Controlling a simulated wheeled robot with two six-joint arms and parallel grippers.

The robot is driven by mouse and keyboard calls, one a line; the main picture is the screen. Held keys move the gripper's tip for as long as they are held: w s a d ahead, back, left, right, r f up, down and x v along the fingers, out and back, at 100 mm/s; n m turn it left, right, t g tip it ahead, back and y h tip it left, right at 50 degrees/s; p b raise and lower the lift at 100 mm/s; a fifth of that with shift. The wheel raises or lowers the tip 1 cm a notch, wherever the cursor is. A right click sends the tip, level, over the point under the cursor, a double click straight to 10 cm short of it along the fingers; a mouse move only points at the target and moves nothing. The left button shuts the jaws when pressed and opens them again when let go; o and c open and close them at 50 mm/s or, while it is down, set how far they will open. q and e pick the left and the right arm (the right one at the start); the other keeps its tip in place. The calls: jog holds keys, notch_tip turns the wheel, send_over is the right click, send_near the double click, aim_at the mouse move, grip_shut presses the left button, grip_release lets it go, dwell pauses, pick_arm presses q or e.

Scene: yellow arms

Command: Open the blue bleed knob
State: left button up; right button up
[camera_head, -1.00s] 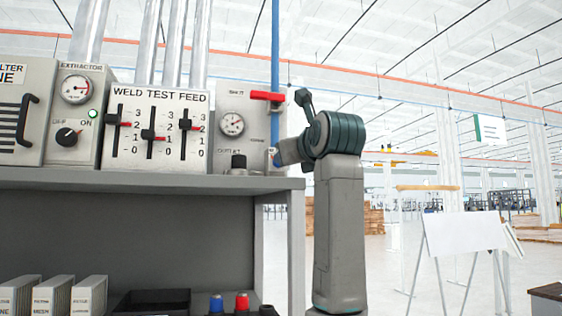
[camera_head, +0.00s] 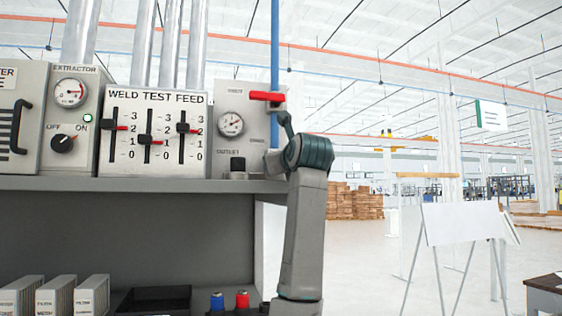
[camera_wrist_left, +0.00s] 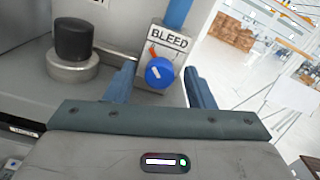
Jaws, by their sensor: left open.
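The blue bleed knob (camera_wrist_left: 160,72) sits on the front of a small grey box under a white BLEED label (camera_wrist_left: 168,40). A red mark shows just above the knob, and a pale line crosses its face. My left gripper (camera_wrist_left: 160,70) is open, with one blue finger left of the knob and the other right of it. I see gaps on both sides; contact is not visible. In the head view my arm (camera_head: 308,152) reaches to the right edge of the panel, and the knob cannot be made out there. My right gripper is not in view.
A black outlet knob (camera_wrist_left: 73,38) stands close left of the fingers. In the head view, a red valve handle (camera_head: 266,96) sits on the blue pipe (camera_head: 275,50) above my wrist. A grey shelf (camera_head: 130,185) runs beneath the panels.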

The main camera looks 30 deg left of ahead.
pick_arm(q)
jog(key=c, duration=1)
